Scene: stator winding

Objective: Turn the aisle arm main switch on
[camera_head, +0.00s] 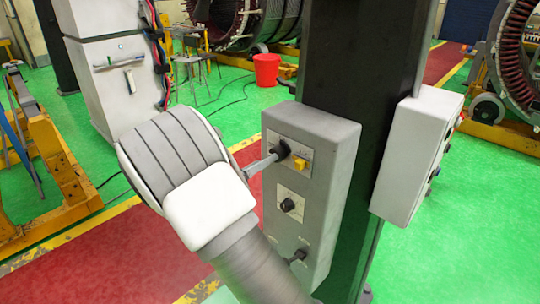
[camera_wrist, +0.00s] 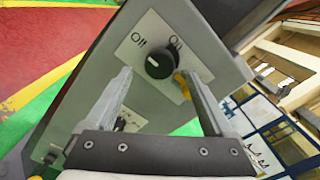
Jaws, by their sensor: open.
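The switch is a black round knob (camera_wrist: 159,64) on a white plate marked Off and On, on the upper part of a grey control box (camera_head: 338,165). Its pointer direction is too small to read surely. It also shows in the head view (camera_head: 282,149). A yellow part (camera_head: 301,163) sits beside it. My gripper (camera_wrist: 156,73) is open, with a finger on either side of the knob in the wrist view. In the head view its fingers (camera_head: 262,164) reach to the knob from the left. I cannot tell whether they touch it.
Lower on the box are another black knob (camera_head: 289,205) and a black switch (camera_head: 299,255). The box is on a dark column (camera_head: 362,60). A white box (camera_head: 415,155) is on the column's right side. A red bucket (camera_head: 266,69) stands behind on green floor.

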